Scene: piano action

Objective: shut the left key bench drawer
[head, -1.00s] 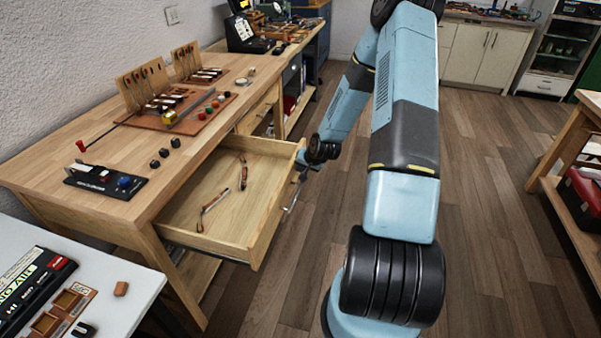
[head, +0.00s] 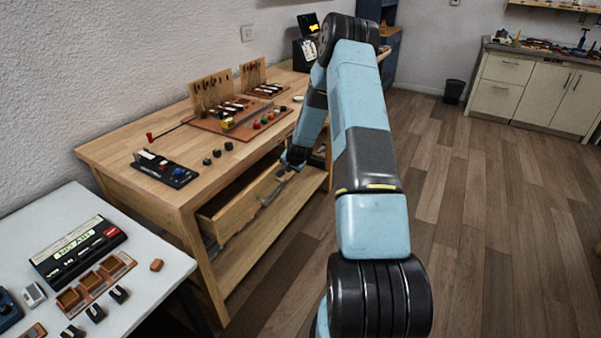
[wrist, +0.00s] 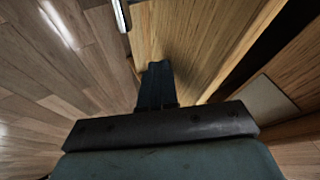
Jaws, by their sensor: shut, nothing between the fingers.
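The left key bench drawer (head: 240,207) is a pale wooden drawer under the near end of the wooden workbench (head: 130,158). It stands out only a little from the bench, with a dark gap above its front. Its inside is mostly hidden by the bench top. A metal bar handle (head: 270,196) is on its front; the handle also shows at the top of the wrist view (wrist: 122,14). My gripper (head: 291,166) is at the far end of the drawer front. In the wrist view its dark fingers (wrist: 156,72) are shut and empty, at the wooden front (wrist: 185,35); contact is unclear.
A white table (head: 150,285) with a black device (head: 78,252) and small parts stands at the near left. Piano action parts and small knobs lie on the bench top. A lower shelf (head: 255,245) runs under the drawer. The wooden floor (head: 480,230) at right is clear.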

